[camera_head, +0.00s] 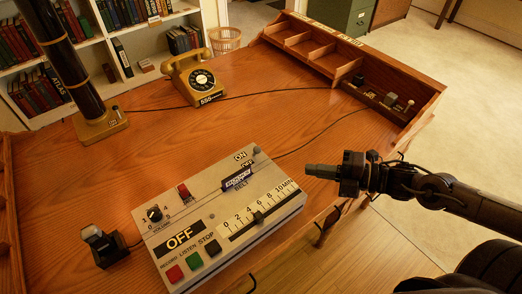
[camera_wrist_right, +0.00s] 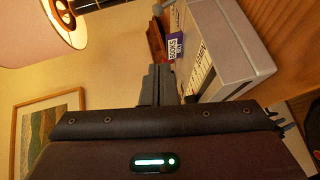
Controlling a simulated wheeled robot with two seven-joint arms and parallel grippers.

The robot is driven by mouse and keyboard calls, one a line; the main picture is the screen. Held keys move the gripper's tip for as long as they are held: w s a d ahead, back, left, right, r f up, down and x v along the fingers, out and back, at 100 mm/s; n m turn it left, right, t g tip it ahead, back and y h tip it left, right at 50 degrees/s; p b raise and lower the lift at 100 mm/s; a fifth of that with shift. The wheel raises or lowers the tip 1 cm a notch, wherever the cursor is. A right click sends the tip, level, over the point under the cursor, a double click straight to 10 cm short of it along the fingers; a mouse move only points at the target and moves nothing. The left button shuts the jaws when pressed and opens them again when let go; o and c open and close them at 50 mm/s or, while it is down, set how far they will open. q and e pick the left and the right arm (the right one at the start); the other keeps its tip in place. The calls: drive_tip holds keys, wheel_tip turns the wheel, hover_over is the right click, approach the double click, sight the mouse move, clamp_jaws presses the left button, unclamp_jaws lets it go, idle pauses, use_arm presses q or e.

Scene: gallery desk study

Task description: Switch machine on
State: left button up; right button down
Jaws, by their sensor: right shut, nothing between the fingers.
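The machine (camera_head: 222,212) is a pale grey box on the wooden desk, with a red, a green and a black button, a dial and a minute scale. A large label reads OFF. Small ON and OFF labels (camera_head: 242,157) sit near its far corner, by a small dark knob (camera_head: 257,150). My right gripper (camera_head: 308,170) is shut and empty, just right of the machine and apart from it, pointing left. In the right wrist view the shut fingers (camera_wrist_right: 160,82) show left of the machine (camera_wrist_right: 245,60). My left gripper is not in view.
A yellow telephone (camera_head: 195,78) stands at the back of the desk (camera_head: 150,165). A dark column on a brass base (camera_head: 101,125) stands at the left. A small dark device (camera_head: 103,244) lies left of the machine. A compartment tray (camera_head: 300,45) lines the back right edge.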

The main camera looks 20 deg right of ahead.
drive_tip(key=shift+s, duration=0.15)
drive_tip(key=b, duration=0.3)
approach(256, 152)
drive_tip(key=a, duration=0.2)
drive_tip(key=s+a, duration=0.1)
drive_tip(key=a, duration=0.1)
drive_tip(key=shift+a+f, duration=0.1)
drive_tip(key=shift+a, duration=0.1)
drive_tip(key=w, duration=0.2)
drive_tip(key=shift+w+a+f, duration=0.25)
drive_tip(key=shift+w, duration=0.1)
drive_tip(key=shift+w+a+f, duration=0.1)
drive_tip(key=shift+w+f, duration=0.15)
drive_tip(key=shift+w, duration=0.35)
drive_tip(key=shift+r, duration=0.1)
drive_tip(key=shift+w+r+p, duration=0.15)
drive_tip(key=shift+p, duration=0.2)
